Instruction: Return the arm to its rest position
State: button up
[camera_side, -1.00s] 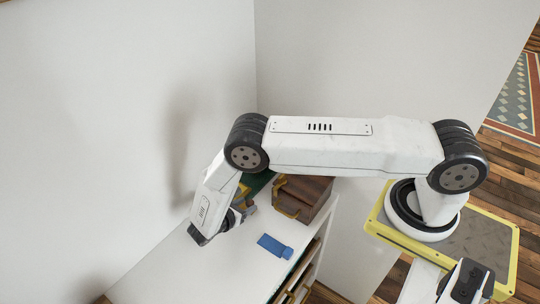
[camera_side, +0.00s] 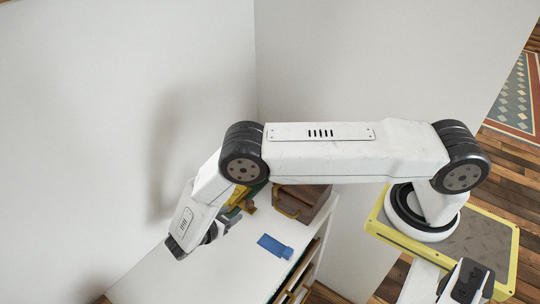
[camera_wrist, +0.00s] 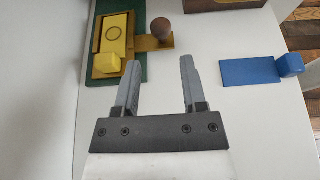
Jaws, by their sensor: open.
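My gripper (camera_wrist: 158,85) is open and empty in the wrist view, its two grey fingers apart over the white surface. In the side view my gripper (camera_side: 220,230) is at the lower left, above the white shelf top, partly hidden by my wrist. Ahead of the fingers in the wrist view is a yellow box-like piece (camera_wrist: 113,38) with a circle on its top, on a green mat (camera_wrist: 138,48). A brown round knob (camera_wrist: 161,28) stands on a yellow plate beside it.
A blue flat piece with a blue block (camera_wrist: 290,65) lies to the right; the flat piece (camera_side: 274,246) also shows in the side view. A brown wooden box (camera_side: 305,200) stands behind. White walls rise at the back and left. The white top (camera_side: 240,270) has bare room in front.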

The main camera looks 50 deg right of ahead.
jog(key=shift+r, duration=0.1)
jog(key=shift+w+d+r+m, duration=0.1)
jog(key=shift+d+r+m, duration=0.15)
jog(key=shift+r, duration=0.2)
jog(key=s+d+r+m+t+y, duration=0.1)
jog(key=s+d+r+m+y, duration=0.2)
jog(key=r, duration=0.5)
jog(key=s+d+r+m+y, duration=0.3)
jog(key=s+r+m+y, duration=0.3)
jog(key=r+m, duration=0.1)
jog(key=s+d+r+m+t+y, duration=0.1)
jog(key=s+d+r+m+y, duration=0.2)
jog(key=r+m, duration=0.4)
jog(key=shift+s+d+r+t+y, duration=0.35)
jog(key=shift+s+r+y, duration=0.35)
jog(key=shift+r, duration=0.15)
